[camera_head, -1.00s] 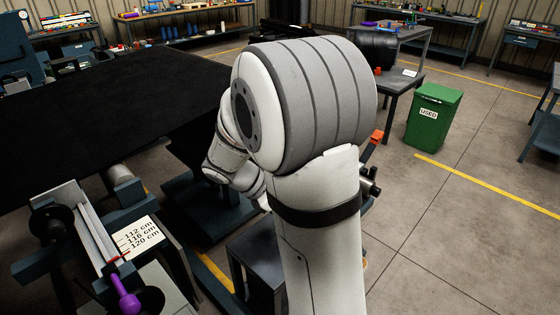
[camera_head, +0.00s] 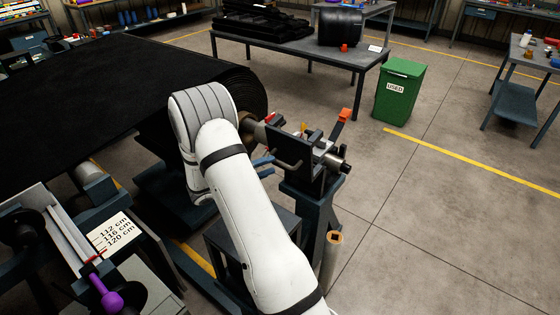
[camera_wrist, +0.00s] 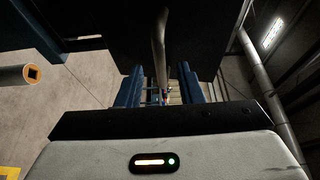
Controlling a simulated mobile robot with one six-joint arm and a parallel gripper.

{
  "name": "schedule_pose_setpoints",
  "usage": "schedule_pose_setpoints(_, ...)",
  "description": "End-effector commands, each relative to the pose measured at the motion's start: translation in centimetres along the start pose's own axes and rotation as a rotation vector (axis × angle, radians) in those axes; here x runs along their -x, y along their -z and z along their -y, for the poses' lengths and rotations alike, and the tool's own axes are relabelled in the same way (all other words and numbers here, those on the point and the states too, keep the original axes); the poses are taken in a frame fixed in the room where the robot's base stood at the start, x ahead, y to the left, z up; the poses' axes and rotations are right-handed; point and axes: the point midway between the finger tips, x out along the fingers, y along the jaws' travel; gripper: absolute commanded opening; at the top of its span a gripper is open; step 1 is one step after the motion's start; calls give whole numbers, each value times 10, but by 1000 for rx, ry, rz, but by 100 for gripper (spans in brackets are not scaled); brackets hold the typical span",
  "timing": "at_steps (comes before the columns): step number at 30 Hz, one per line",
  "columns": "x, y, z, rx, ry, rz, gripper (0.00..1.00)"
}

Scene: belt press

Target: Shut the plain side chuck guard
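The chuck guard (camera_head: 288,146) is a dark panel with a bent bar handle (camera_head: 286,163), at the end of the roller shaft right of my arm in the head view. In the wrist view a dark panel (camera_wrist: 205,45) fills the upper middle, with the handle bar (camera_wrist: 158,45) hanging in front of it. My gripper (camera_wrist: 160,88) shows two blue fingers standing apart, with the bar's lower end between them in the picture. I cannot tell whether they touch it. My forearm hides most of the gripper in the head view. The guard's latch is not clear.
A black belt (camera_head: 110,75) covers the left side. A green bin (camera_head: 400,92) and a dark table (camera_head: 355,62) are behind.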

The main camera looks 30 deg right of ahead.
Motion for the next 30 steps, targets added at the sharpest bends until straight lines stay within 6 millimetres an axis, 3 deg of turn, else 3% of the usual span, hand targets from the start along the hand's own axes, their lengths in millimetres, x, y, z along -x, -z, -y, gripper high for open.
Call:
schedule_pose_setpoints(3, -21, 1, 1, 0, -1, -4, 34)
schedule_pose_setpoints(9, -42, 0, 0, -1, -2, -1, 34)
schedule_pose_setpoints(19, -46, 0, 0, -2, -2, 1, 34)
schedule_pose_setpoints(30, -46, 0, 0, -2, -2, 1, 4)
